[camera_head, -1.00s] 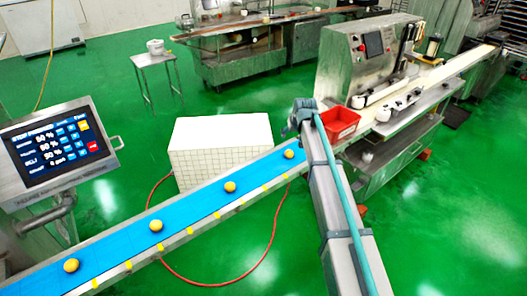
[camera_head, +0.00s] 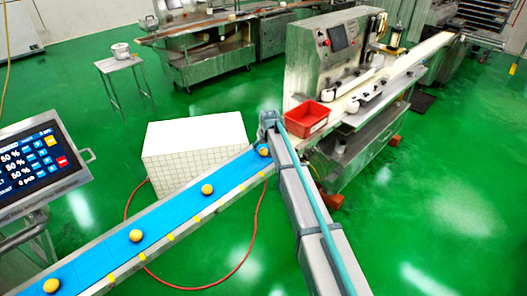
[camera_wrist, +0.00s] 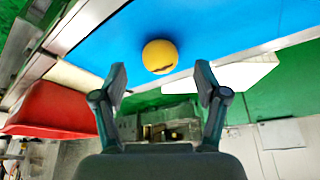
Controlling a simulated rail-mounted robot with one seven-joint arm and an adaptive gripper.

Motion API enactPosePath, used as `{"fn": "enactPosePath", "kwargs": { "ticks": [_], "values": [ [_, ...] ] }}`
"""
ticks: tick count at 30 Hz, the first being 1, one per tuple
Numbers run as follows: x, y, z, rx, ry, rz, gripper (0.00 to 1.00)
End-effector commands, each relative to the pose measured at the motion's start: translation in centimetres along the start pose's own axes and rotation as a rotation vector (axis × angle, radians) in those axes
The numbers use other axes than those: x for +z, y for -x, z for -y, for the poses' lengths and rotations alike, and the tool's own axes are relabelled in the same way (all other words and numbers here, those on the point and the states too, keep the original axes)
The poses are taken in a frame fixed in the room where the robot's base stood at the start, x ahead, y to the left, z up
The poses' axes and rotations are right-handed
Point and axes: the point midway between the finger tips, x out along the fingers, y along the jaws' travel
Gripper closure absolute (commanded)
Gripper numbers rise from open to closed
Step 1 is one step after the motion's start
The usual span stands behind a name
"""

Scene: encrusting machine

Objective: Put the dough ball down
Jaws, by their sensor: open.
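A yellow dough ball (camera_head: 263,150) lies on the far end of the blue conveyor belt (camera_head: 170,222), beside the end of my arm. The ball shows just beyond and between the fingertips, with a visible gap to each finger. In the head view the fingers are too small to make out.
Several more yellow dough balls (camera_head: 136,235) lie spaced along the belt. A white tiled block (camera_head: 190,152) stands behind the belt. A red bin (camera_head: 307,116) sits right of my arm's end, by the steel machine (camera_head: 325,62). A control screen (camera_head: 35,160) stands at left.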

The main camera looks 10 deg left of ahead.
Motion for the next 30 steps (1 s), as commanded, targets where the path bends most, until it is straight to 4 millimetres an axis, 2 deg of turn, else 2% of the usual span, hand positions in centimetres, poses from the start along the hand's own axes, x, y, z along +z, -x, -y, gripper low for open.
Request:
{"fn": "enactPosePath", "kwargs": {
  "ticks": [7, 15, 27, 30],
  "values": [
    [-0.2, -2.9, 0.0, 0.0, 0.0, 0.001, 0.27],
    [0.0, -3.3, 0.0, 0.0, 0.0, 0.0, 0.29],
    [0.0, -3.2, 0.0, 0.0, 0.0, 0.0, 0.95],
    [-0.1, -3.2, 0.0, 0.0, 0.0, 0.0, 0.96]
  ]
}}
